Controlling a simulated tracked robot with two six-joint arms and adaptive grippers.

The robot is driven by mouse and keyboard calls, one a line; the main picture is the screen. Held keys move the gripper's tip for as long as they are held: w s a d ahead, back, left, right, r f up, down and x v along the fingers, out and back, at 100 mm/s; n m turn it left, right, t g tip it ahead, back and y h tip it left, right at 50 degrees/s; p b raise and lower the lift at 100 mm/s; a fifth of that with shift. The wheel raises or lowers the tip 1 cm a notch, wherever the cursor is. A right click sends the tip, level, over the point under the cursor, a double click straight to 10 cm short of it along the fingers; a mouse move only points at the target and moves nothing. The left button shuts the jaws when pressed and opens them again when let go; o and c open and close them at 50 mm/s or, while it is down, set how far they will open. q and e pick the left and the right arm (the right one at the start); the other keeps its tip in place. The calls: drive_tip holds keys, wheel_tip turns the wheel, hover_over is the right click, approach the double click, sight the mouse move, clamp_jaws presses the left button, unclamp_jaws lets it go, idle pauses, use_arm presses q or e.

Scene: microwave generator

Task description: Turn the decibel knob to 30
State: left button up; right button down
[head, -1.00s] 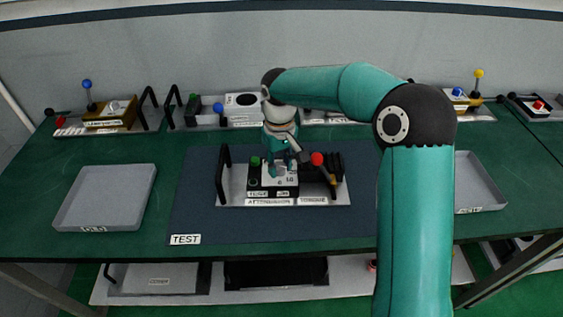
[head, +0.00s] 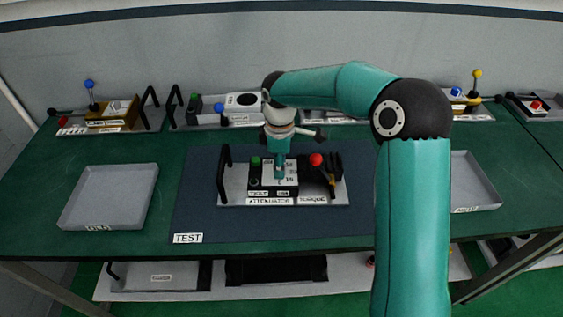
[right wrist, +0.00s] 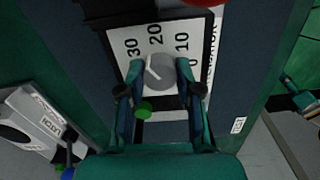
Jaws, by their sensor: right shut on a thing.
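The decibel knob (right wrist: 161,72) is grey and round with a white mark. It sits on a white dial plate (right wrist: 150,104) printed 0, 10, 20 and 30. In the right wrist view the mark slants to the upper left, toward the 20–30 side; its exact reading is unclear. My right gripper (right wrist: 161,68) is shut on the knob, one finger on each side. In the head view my right gripper (head: 280,177) points down over the attenuator unit (head: 230,196) and hides the knob. My left gripper is not in view.
The unit has a green button (head: 254,161), a red knob (head: 316,159) and a black handle (head: 224,172). It rests on a dark TEST mat (head: 200,215). Grey trays stand left (head: 110,195) and right (head: 472,180). Other modules line the back.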

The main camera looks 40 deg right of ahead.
drive_tip(key=shift+n, duration=1.1)
drive_tip(key=c, duration=0.8)
unclamp_jaws()
drive_tip(key=shift+o, duration=0.2)
drive_tip(key=shift+r, duration=0.1)
wheel_tip(320, 180, up, 12)
